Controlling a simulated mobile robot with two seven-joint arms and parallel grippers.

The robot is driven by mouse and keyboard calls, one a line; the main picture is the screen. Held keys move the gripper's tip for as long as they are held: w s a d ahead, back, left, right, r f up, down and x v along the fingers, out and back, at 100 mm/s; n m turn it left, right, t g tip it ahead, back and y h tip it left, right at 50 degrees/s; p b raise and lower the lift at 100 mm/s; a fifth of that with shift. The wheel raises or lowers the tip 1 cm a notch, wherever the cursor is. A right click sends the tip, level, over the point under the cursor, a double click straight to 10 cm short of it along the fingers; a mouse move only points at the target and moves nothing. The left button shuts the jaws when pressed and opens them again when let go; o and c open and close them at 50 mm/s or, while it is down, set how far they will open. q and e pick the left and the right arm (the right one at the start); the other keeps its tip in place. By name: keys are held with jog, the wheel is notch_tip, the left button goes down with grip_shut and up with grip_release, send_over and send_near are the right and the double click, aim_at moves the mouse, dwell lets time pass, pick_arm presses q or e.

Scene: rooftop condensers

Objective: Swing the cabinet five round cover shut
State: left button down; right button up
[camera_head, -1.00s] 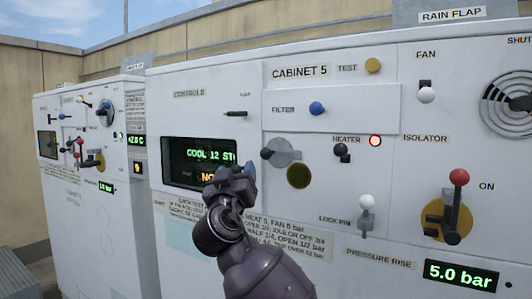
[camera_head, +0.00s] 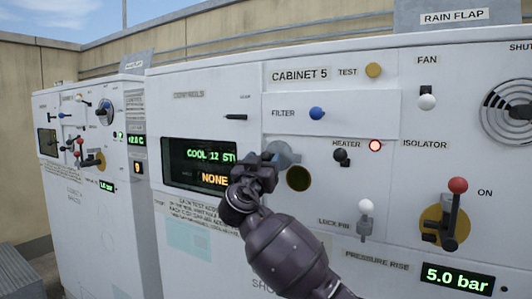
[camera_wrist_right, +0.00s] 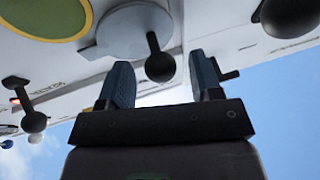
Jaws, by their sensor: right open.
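The round cover (camera_head: 284,150) of cabinet five is a grey disc, partly hidden behind my right gripper in the head view. It sits up and left of a dark round opening (camera_head: 299,179), which is uncovered. In the right wrist view the cover (camera_wrist_right: 120,32) carries a black ball knob (camera_wrist_right: 159,67), and the yellow-rimmed opening (camera_wrist_right: 40,12) lies beside it. My right gripper (camera_head: 264,160) is open, its two blue fingers on either side of the knob in the wrist view. I cannot tell whether they touch it. My left gripper is not in view.
Around the cover are the blue filter knob (camera_head: 317,113), black heater knob (camera_head: 341,155), white lock pin (camera_head: 365,207) and red-topped isolator lever (camera_head: 456,197). A display (camera_head: 200,165) is to the left. Another cabinet (camera_head: 85,205) stands farther left.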

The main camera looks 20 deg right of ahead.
jog(key=shift+x, duration=0.95)
grip_shut()
